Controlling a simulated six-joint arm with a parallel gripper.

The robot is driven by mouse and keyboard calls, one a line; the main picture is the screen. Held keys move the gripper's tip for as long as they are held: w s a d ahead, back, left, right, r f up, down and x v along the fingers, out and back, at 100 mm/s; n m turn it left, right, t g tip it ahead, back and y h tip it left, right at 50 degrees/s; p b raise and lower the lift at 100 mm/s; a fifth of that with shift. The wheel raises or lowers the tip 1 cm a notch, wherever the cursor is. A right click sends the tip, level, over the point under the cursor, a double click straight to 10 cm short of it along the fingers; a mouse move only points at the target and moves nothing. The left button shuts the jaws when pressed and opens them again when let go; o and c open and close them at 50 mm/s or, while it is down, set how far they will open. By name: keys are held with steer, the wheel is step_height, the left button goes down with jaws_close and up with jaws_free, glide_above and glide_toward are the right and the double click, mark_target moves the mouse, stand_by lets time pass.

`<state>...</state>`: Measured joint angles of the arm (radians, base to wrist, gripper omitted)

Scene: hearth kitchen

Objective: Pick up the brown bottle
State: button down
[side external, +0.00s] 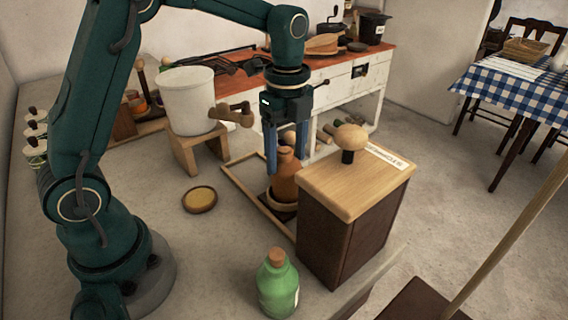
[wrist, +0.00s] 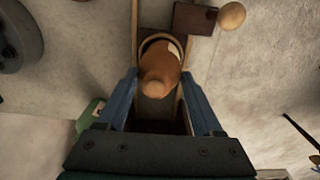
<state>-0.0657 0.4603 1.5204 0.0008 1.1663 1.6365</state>
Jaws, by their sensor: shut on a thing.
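The brown bottle (side external: 286,178) stands upright behind the left edge of the wooden box, with a cork-like top. In the wrist view the brown bottle (wrist: 160,72) is seen from above, between my fingers. My gripper (side external: 285,160) points straight down, with its blue fingers on either side of the bottle's upper part. It is shut on the bottle; in the wrist view my gripper (wrist: 165,100) flanks it left and right. The bottle's lower part is partly hidden by the box in the side view.
A wooden box (side external: 350,220) with a knobbed lid stands close right of the bottle. A green bottle (side external: 278,285) is in front. A white bucket (side external: 188,100) on a stool is behind left, with its wooden tap reaching near my gripper. A small round dish (side external: 199,199) lies left.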

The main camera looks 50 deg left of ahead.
steer(key=shift+r, duration=2.05)
